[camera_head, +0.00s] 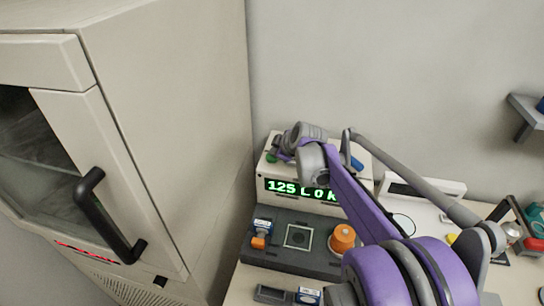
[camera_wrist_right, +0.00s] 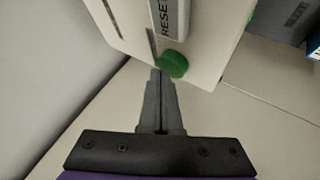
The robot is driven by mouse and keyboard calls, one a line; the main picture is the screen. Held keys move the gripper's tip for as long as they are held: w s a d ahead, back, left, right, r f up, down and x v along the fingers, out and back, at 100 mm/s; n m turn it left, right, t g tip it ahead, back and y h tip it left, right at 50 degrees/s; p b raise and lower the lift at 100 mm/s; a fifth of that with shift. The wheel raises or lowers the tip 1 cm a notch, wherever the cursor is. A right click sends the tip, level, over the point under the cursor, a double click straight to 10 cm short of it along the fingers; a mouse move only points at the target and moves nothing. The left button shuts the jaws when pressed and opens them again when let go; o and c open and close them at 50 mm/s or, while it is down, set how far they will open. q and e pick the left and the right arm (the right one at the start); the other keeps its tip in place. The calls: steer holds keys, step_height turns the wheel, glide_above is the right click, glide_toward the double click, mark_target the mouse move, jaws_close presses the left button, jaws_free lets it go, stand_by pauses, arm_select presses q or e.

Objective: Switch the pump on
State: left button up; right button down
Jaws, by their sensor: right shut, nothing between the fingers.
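A beige box with a lit green display (camera_head: 262,172), partly covered by my right arm, stands against the back wall. A small green button (camera_head: 271,158) shows at the left of its top; it is also in the right wrist view (camera_wrist_right: 173,64). My right gripper (camera_wrist_right: 157,74) is shut and empty, its fingertips right beside the green button. I cannot tell whether they touch it. In the head view the right gripper (camera_head: 278,155) is at the box's top left corner. Which control is the pump's is not clear. My left gripper is out of view.
A large beige cabinet (camera_head: 190,150) with a black handle (camera_head: 103,218) stands close on the left. A dark grey block (camera_head: 290,262) with an orange knob (camera_head: 342,238) sits in front of the display box. A wall shelf (camera_head: 525,117) is at the right.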

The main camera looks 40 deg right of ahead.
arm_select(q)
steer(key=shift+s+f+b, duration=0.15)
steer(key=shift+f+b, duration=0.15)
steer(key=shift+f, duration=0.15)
arm_select(e)
steer(key=shift+f, duration=0.7)
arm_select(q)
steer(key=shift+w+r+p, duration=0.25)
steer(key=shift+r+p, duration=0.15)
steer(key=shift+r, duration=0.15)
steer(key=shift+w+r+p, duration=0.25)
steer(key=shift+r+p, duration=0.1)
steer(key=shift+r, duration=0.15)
arm_select(e)
steer(key=shift+r, duration=1.25)
steer(key=shift+r, duration=0.55)
steer(key=shift+w+r+p, duration=0.1)
steer(key=shift+r+p, duration=1.25)
steer(key=shift+r, duration=0.7)
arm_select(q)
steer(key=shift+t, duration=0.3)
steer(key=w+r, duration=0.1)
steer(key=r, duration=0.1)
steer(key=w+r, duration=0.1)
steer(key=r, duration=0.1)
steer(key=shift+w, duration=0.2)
arm_select(e)
steer(key=shift+f, duration=0.1)
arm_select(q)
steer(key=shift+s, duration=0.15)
